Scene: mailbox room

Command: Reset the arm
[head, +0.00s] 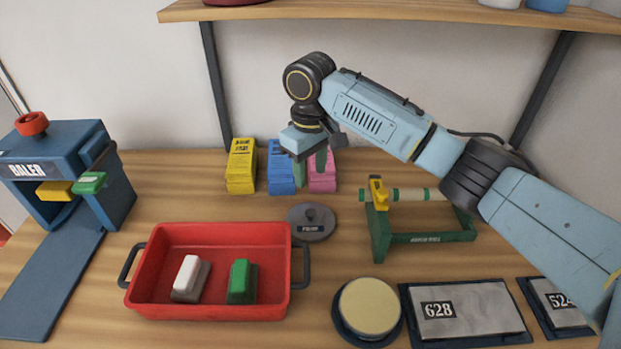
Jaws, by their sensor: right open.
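My right arm reaches in from the right edge of the head view, bent high over the table. Its gripper (313,150) hangs at the back of the table, open, in front of a row of coloured packs. The gripper partly covers the green pack (300,173) and the pink pack (322,178). Whether its fingers touch any pack I cannot tell. My left arm and gripper are not in view.
A red tray (215,309) holds a white-topped block (187,276) and a green block (242,280). A blue baler (60,175) stands left. A green roll stand (425,238), yellow round pad (369,306) and plate 628 (485,298) are right. A shelf (400,12) hangs above.

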